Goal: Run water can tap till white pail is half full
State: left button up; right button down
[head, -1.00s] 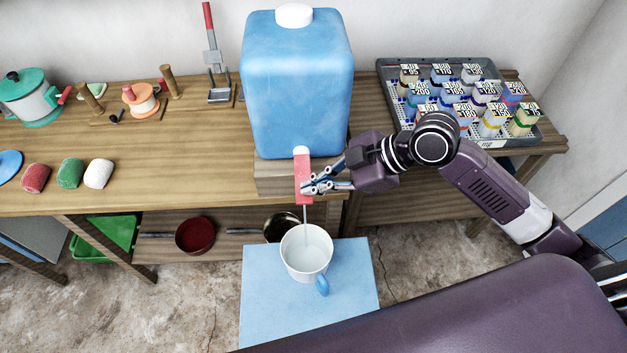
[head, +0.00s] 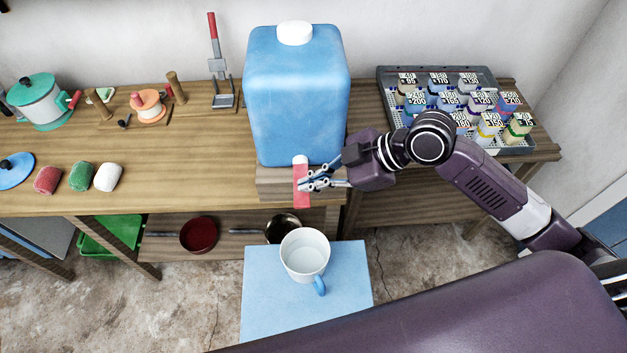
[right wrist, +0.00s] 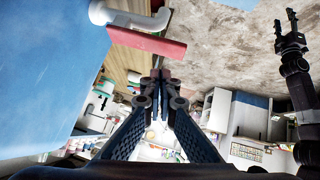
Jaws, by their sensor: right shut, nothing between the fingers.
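The blue water can (head: 298,100) stands on the wooden bench. Its tap has a white spout and a red lever (head: 299,190), also in the right wrist view (right wrist: 147,42). No stream shows below the tap. The white pail (head: 294,271) with a blue handle stands upright below, on a light blue surface. Pale water seems to lie inside, but its level is hard to judge. My right gripper (head: 313,183) is shut and empty, its tips close beside the lever; I cannot tell whether they touch. A dark gripper (right wrist: 291,37), apparently my left, shows in the right wrist view; its jaws are unclear.
A grey tray (head: 436,73) of labelled bottles stands right of the can, behind my right arm. A pot (head: 40,103), rolled cloths (head: 80,176) and a red-handled tool (head: 215,50) are to the left. Pans (head: 198,235) lie on the lower shelf.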

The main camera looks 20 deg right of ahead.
pick_arm(q)
notch_tip(320, 180, down, 3)
jog(key=b, duration=0.4)
pick_arm(e)
jog(key=w+v, duration=0.1)
jog(key=v, duration=0.9)
jog(key=shift+w+r, duration=0.2)
jog(key=shift+d, duration=0.15)
